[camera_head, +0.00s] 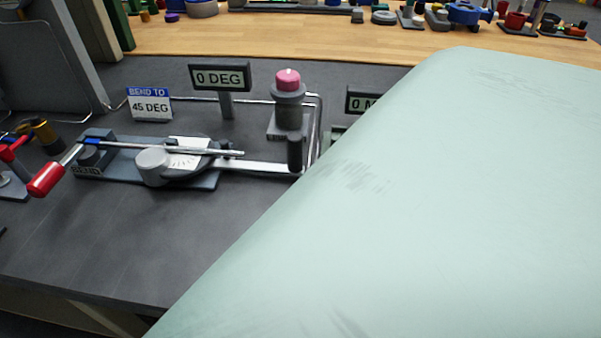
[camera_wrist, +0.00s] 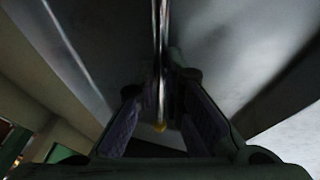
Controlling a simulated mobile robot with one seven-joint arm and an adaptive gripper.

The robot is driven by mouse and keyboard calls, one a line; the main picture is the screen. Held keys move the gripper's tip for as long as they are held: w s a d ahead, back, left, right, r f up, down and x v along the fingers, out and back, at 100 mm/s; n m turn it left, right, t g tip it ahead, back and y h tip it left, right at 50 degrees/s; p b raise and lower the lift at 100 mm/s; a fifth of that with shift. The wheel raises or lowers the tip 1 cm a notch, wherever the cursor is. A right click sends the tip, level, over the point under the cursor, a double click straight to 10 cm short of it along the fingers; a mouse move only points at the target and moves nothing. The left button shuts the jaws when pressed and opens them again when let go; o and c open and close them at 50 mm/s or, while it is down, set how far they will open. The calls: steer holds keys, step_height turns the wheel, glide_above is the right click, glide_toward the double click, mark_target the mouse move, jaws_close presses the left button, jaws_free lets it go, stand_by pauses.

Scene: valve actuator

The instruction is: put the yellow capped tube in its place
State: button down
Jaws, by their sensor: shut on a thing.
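In the wrist view, my gripper (camera_wrist: 160,110) is shut on a thin shiny tube with a yellow cap (camera_wrist: 160,127) at its near end. The tube (camera_wrist: 161,60) stands between the two dark fingers and runs up out of the picture. Its far end is out of view. In the head view, a large pale green part of my own arm covers the right side, and neither my gripper nor the yellow cap shows. A silver rod (camera_head: 190,149) with a blue end lies across a bending tool (camera_head: 118,166) on the dark bench.
The bender has a red-handled lever (camera_head: 46,178). Behind it stand a "BEND TO 45 DEG" sign (camera_head: 150,105), a "0 DEG" display (camera_head: 220,77) and a pink-topped post (camera_head: 288,80). The dark bench's front left (camera_head: 110,240) is clear. Various parts lie along the wooden back bench (camera_head: 320,38).

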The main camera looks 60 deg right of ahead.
steer(key=shift+f, duration=0.3)
steer(key=shift+a+f, duration=0.15)
steer(key=shift+f, duration=0.25)
steer(key=c, duration=2)
jaws_free()
steer(key=shift+f, duration=0.1)
steer(key=shift+o, duration=0.2)
steer(key=p+v, duration=0.1)
steer(key=v, duration=1.2)
steer(key=shift+w+r, duration=0.25)
steer(key=shift+r, duration=0.1)
